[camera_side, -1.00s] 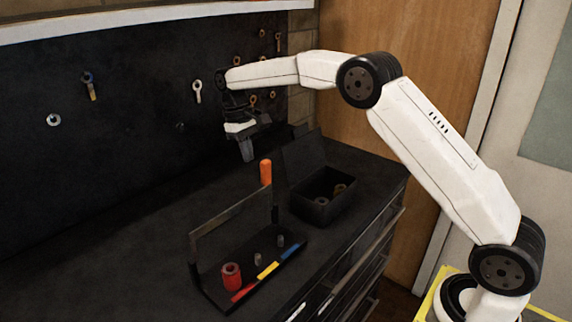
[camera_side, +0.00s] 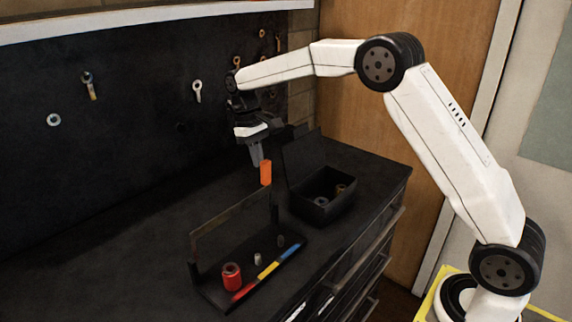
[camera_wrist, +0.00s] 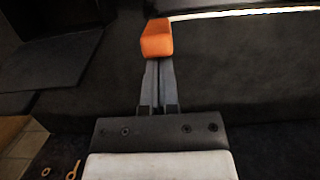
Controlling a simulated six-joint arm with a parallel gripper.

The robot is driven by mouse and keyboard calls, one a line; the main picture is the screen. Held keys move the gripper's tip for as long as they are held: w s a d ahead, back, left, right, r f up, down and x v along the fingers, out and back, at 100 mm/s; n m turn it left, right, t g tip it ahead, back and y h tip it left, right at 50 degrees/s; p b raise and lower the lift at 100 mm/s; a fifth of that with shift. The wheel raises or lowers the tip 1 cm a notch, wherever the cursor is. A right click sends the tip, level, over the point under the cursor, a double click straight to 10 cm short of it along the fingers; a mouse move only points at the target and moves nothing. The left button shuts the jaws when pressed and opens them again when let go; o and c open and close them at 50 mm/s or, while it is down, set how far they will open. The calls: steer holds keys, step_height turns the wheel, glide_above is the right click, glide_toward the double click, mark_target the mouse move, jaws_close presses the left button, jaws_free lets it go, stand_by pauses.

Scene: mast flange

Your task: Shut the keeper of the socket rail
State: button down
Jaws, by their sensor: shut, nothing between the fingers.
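The socket rail (camera_side: 214,294) is a dark tray on the bench with red, yellow and blue marks along its front edge. A red socket (camera_side: 231,276) stands at its left end, and two small grey pegs or sockets (camera_side: 258,259) stand to the right. The keeper (camera_side: 230,215) is a thin bar raised above the rail's back side. An orange handle (camera_side: 265,173) stands up at the bar's right end. My gripper (camera_side: 257,164) is shut and empty, fingers pointing down right beside the handle's top. In the wrist view the orange handle (camera_wrist: 157,40) lies at the fingertips; contact is unclear.
An open black box (camera_side: 320,209) with a few ring-shaped parts stands right of the rail, its lid (camera_side: 303,160) raised near my gripper. A dark pegboard (camera_side: 130,120) with hung tools is behind. The bench left of the rail is clear.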

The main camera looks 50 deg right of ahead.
steer(key=shift+s+r+t, duration=0.15)
steer(key=shift+s+t, duration=0.35)
steer(key=shift+s, duration=0.25)
stand_by(0.4)
steer(key=shift+s+r+t, duration=0.1)
steer(key=shift+s+t, duration=0.4)
steer(key=shift+s, duration=0.05)
steer(key=s+f+t, duration=0.4)
steer(key=s+f, duration=0.7)
steer(key=s, duration=0.4)
steer(key=shift+s+f, duration=0.15)
steer(key=shift+f, duration=0.25)
stand_by(0.4)
steer(key=shift+r, duration=0.1)
steer(key=v, duration=0.8)
steer(key=shift+w, duration=0.25)
stand_by(0.4)
